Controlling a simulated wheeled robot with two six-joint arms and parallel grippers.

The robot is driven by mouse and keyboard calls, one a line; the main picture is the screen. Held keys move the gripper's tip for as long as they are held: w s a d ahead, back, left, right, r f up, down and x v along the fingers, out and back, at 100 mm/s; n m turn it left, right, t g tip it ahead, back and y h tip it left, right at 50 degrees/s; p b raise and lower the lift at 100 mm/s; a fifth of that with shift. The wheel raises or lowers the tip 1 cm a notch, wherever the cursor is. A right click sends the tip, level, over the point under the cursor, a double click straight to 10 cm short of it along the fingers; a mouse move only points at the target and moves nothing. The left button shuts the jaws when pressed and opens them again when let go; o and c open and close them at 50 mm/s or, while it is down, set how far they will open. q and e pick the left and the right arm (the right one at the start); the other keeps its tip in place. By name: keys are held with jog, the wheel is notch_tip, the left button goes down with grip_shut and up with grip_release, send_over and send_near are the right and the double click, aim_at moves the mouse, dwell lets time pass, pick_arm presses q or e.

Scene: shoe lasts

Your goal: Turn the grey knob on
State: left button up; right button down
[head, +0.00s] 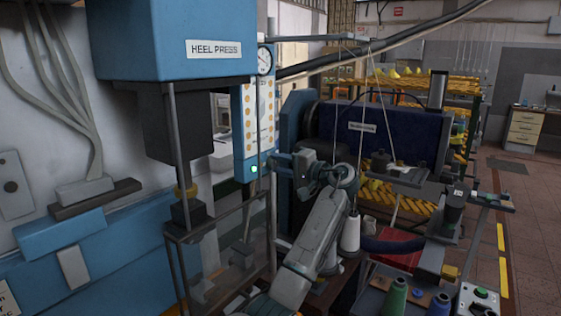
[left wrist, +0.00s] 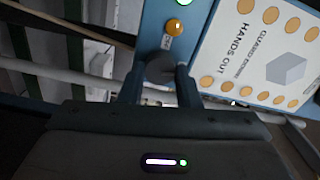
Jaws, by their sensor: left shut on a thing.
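The grey knob (left wrist: 160,68) is on the blue control panel (left wrist: 150,25), between the two fingertips of my left gripper (left wrist: 156,78) in the left wrist view. The gripper is shut on it, and the fingers hide part of its sides. In the head view my left gripper (head: 268,161) reaches left to the lower part of the blue panel (head: 239,150) beside the heel press. The knob itself is hidden there. A lit green lamp (head: 254,169) shows close by. In the left wrist view an amber lamp (left wrist: 176,26) is near the knob. My right gripper is not in view.
The blue heel press (head: 175,40) stands left of the panel, with a clear guard (head: 222,255) below. A gauge (head: 264,61) is above the panel. White thread cones (head: 350,232) and a machine with a dark cylinder (head: 455,200) stand to the right. Open floor lies far right.

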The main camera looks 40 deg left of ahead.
pick_arm(q)
jog(key=shift+r+m+p, duration=0.1)
jog(key=shift+m+p, duration=0.3)
jog(key=shift+m, duration=0.5)
jog(key=o, duration=1)
jog(key=shift+w, duration=0.1)
jog(key=shift+d, duration=0.1)
